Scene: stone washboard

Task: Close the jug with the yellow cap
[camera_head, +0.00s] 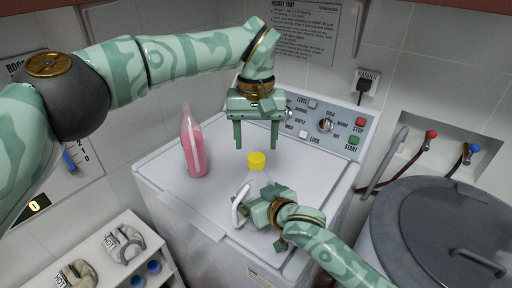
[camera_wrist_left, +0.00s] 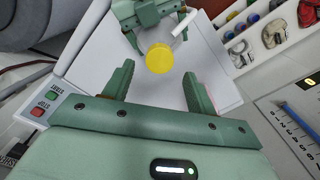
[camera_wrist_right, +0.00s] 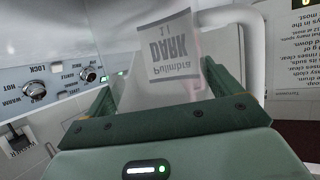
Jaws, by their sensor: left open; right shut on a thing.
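The yellow cap (camera_head: 257,160) sits at the top of the pale, see-through jug (camera_head: 258,179); I cannot tell how tightly it is seated. In the left wrist view the cap (camera_wrist_left: 160,58) shows from above, just beyond my fingertips. My left gripper (camera_head: 256,146) is open and empty, pointing down above the cap and apart from it. My right gripper (camera_head: 262,205) is shut on the jug's body and hides much of it. In the right wrist view the jug (camera_wrist_right: 165,45) stands between the fingers, with a grey "DARK" label and a white handle at one side.
A pink bottle (camera_head: 193,148) stands on the white washing machine (camera_head: 165,165) left of the jug. The control panel (camera_head: 318,120) rises behind. A grey lidded drum (camera_head: 430,225) stands at the right. A white shelf (camera_head: 115,222) with small items is at the lower left.

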